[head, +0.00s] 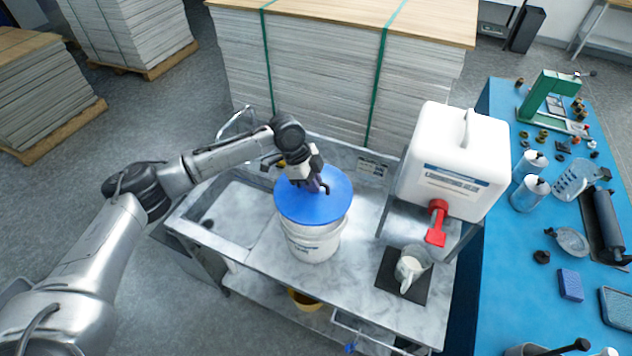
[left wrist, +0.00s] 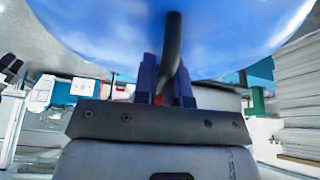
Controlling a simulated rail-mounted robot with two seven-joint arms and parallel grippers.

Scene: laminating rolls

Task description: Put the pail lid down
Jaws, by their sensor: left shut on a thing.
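The pail lid (head: 308,211) is a round blue disc with a dark handle, and it lies over the mouth of the white pail (head: 314,245). The pail stands upright on the marble-look counter. My left gripper (head: 317,187) reaches in from the left, above the lid, and is shut on its handle. In the left wrist view the lid (left wrist: 235,30) fills the top, and the dark handle (left wrist: 171,50) runs down between the fingers (left wrist: 165,88). I cannot tell whether the lid touches the pail rim or hovers just above it. My right gripper is not in view.
A sink (head: 235,218) lies left of the pail. A white dispenser with a red tap (head: 437,222) stands to the right, with a jug (head: 410,268) on a dark mat below it. The blue workbench (head: 505,255) is farther right. Stacked sheets (head: 330,75) stand behind the counter.

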